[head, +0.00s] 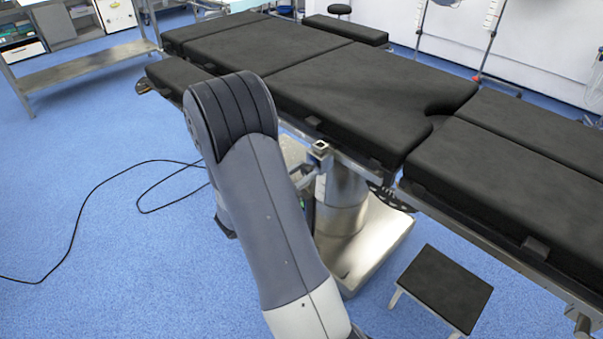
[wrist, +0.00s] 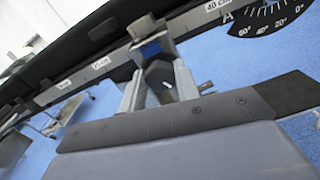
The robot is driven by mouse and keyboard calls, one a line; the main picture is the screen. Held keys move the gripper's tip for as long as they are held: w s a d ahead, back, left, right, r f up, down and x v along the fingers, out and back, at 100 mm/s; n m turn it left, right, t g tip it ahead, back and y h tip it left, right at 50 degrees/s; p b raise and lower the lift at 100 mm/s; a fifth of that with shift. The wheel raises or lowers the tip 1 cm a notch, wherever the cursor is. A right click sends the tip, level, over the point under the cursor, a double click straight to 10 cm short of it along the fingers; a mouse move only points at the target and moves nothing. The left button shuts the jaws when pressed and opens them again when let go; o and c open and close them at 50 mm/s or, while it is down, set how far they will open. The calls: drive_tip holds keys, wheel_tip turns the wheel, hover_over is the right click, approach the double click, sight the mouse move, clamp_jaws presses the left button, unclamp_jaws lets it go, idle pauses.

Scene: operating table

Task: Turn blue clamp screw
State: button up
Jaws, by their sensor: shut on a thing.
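In the wrist view, the clamp (wrist: 143,27) sits on the table's side rail, with the blue clamp screw (wrist: 150,50) below it and a dark knob-like part (wrist: 158,74) under the blue. My gripper (wrist: 160,84) has one pale finger on each side of this dark part and is shut on the screw. In the head view, the metal clamp (head: 320,149) shows at the table's near edge. My arm covers most of the gripper there, and the blue screw cannot be made out.
The black-padded operating table (head: 350,95) stretches across the head view above its metal column (head: 342,205). A step stool (head: 440,288) stands at the lower right. A dark cable (head: 80,220) lies on the blue floor at left. An angle dial (wrist: 268,16) hangs right of the clamp.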

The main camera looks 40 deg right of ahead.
drive_tip(key=shift+f+b, duration=0.1)
drive_tip(key=shift+b, duration=0.25)
drive_tip(key=shift+f+m+b, duration=0.15)
drive_tip(key=shift+m+b, duration=0.95)
drive_tip(key=shift+b, duration=0.1)
drive_tip(key=m+b, duration=0.3)
drive_tip(key=b, duration=0.1)
drive_tip(key=shift+s+f, duration=0.1)
drive_tip(key=m+b, duration=0.2)
drive_tip(key=b, duration=0.1)
drive_tip(key=shift+m, duration=0.3)
drive_tip(key=shift+m+b, duration=0.9)
drive_tip(key=shift+b, duration=0.15)
drive_tip(key=shift+r, duration=0.25)
drive_tip(key=o, duration=1)
drive_tip(key=shift+c, duration=0.2)
